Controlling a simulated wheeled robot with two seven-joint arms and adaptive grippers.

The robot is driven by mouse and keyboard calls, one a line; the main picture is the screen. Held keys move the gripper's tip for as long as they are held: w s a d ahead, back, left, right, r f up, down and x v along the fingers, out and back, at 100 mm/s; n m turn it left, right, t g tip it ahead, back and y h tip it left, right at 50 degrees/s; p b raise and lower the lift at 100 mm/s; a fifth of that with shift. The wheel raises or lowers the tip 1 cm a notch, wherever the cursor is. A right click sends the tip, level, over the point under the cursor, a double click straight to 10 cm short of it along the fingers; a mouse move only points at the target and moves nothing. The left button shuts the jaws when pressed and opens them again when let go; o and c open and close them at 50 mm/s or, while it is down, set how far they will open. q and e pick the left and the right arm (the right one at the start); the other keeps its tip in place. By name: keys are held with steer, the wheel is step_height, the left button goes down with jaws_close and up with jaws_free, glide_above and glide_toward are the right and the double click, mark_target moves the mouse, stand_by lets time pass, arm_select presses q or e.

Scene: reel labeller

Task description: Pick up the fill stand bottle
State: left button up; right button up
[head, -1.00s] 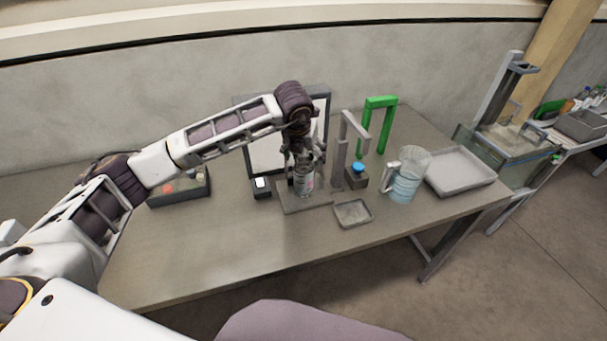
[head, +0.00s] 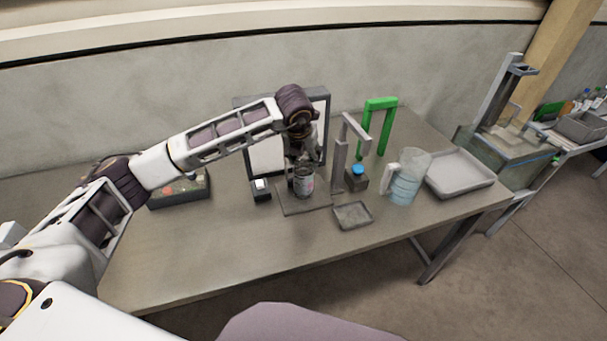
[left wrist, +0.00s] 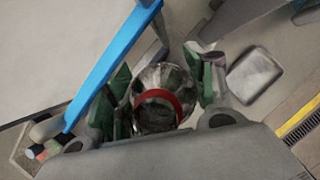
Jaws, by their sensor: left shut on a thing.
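The fill stand bottle (head: 304,186) is a small clear bottle with a pale and pink label. It stands upright over a flat grey base plate (head: 293,205) on the table; I cannot tell whether it still touches the plate. My left gripper (head: 303,170) reaches down from above and is shut on the bottle, hiding its top. In the left wrist view the clear bottle (left wrist: 160,84), with a red ring, sits between the green-padded fingers of the gripper (left wrist: 161,100). My right gripper is not in view.
A grey stand post (head: 340,160) and blue-capped block (head: 357,178) are close right of the bottle. A small tray (head: 353,214), a jug (head: 405,180), a green arch (head: 381,103) and a large tray (head: 460,188) lie farther right. The front left tabletop is clear.

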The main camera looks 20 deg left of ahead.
arm_select(q)
steer(key=shift+r, duration=0.6)
step_height(320, 180, up, 8)
steer(key=shift+f+b, duration=0.15)
steer(key=shift+b, duration=0.35)
steer(key=shift+r, duration=0.6)
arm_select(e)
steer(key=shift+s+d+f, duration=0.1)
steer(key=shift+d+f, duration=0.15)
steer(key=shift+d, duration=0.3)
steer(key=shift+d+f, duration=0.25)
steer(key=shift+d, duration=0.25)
